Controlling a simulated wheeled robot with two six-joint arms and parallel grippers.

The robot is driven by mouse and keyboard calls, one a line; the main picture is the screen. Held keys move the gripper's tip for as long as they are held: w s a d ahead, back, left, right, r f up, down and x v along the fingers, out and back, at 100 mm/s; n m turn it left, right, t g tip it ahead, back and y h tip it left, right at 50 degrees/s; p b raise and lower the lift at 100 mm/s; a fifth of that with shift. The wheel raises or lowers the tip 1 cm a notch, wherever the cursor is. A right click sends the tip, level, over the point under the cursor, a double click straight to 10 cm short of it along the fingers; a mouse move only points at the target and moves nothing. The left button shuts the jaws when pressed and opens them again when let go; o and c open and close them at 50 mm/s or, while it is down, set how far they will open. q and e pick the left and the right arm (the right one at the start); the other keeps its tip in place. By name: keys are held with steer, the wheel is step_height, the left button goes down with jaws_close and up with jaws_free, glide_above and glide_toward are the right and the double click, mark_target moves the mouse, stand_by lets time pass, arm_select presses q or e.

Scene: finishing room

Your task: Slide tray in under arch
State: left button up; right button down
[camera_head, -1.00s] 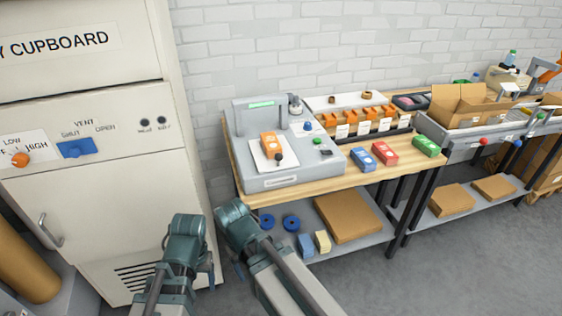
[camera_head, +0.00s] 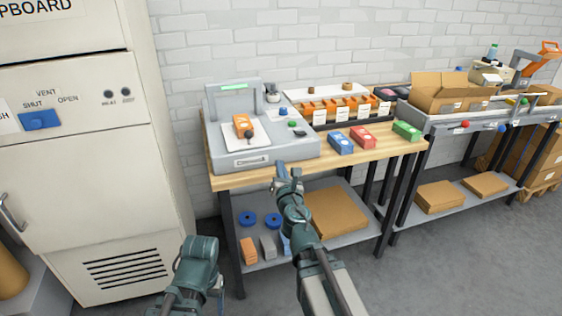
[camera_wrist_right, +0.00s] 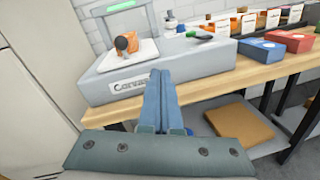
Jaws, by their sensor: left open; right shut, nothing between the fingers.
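The white tray (camera_head: 235,143) lies on top of the grey machine (camera_head: 290,150), in front of its grey arch (camera_head: 212,91). An orange block sits on the tray, with a dark round knob near the front edge. The tray also shows in the right wrist view (camera_wrist_right: 148,52). My right gripper (camera_head: 282,170) is shut and empty, just in front of and below the machine's front face, apart from the tray. My left gripper (camera_head: 213,288) is low at the left, in front of the bench and far from the tray; its fingers are mostly hidden.
The machine stands on a wooden bench (camera_head: 350,160) with blue, red and green boxes to its right. A lower shelf (camera_head: 270,235) holds cardboard and small parts. A tall cream cupboard (camera_head: 95,190) stands close on the left. Open floor lies at front right.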

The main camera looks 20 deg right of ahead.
arm_select(q)
steer(key=shift+s+d+f+b, duration=0.5)
steer(key=shift+d+f, duration=0.1)
steer(key=shift+f, duration=0.15)
arm_select(e)
steer(key=n+y, duration=0.1)
steer(key=f+n, duration=0.1)
steer(key=n, duration=0.1)
steer(key=s+n+y, duration=0.1)
steer(key=n, duration=0.1)
steer(key=shift+a+f+y, duration=0.15)
steer(key=shift+a+y, duration=0.1)
steer(key=shift+y, duration=0.05)
steer(key=shift+w, duration=0.15)
